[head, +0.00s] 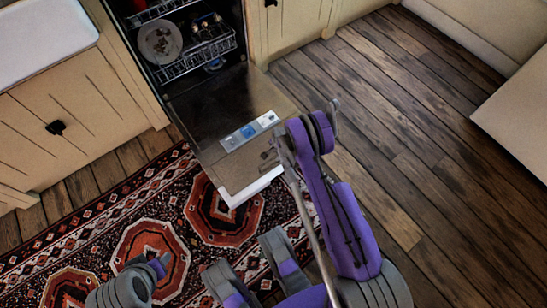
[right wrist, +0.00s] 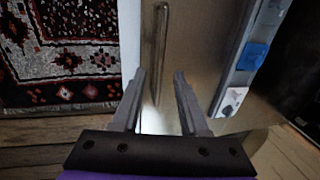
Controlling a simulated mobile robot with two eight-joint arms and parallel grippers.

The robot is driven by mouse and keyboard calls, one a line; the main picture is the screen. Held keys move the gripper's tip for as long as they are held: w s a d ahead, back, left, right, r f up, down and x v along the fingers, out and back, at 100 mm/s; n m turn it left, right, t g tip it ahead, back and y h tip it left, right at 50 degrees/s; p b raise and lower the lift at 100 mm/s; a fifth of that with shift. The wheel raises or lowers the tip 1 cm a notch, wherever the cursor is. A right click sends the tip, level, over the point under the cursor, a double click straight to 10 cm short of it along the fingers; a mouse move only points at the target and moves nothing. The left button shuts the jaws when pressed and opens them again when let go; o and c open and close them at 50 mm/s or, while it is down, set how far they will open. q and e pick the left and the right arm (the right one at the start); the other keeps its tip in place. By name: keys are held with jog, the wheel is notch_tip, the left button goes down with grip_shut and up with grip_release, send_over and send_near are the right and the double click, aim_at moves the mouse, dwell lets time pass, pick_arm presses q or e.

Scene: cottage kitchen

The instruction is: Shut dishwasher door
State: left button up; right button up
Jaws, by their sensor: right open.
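The dishwasher (head: 190,45) is open. Its door (head: 215,100) is folded down and reaches out over the floor, with the metal inner face up. A dispenser panel with a blue part (head: 248,132) and a white outer edge (head: 250,187) show on it. My right gripper (head: 272,156) is at the right side of the door's outer end. In the right wrist view the open, empty fingers (right wrist: 158,82) point at the metal door face, with the dispenser panel to their right. I cannot tell whether they touch it. My left gripper is not in view.
Racks (head: 205,50) inside the dishwasher hold a plate (head: 160,42) and other dishes. Cream cabinets (head: 75,110) stand on both sides. A patterned rug (head: 150,255) lies left of and below the door. The wooden floor (head: 420,130) to the right is clear.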

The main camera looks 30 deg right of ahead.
aim_at(273, 158)
jog(key=shift+b+x, duration=0.45)
jog(key=shift+x, duration=1.8)
grip_shut()
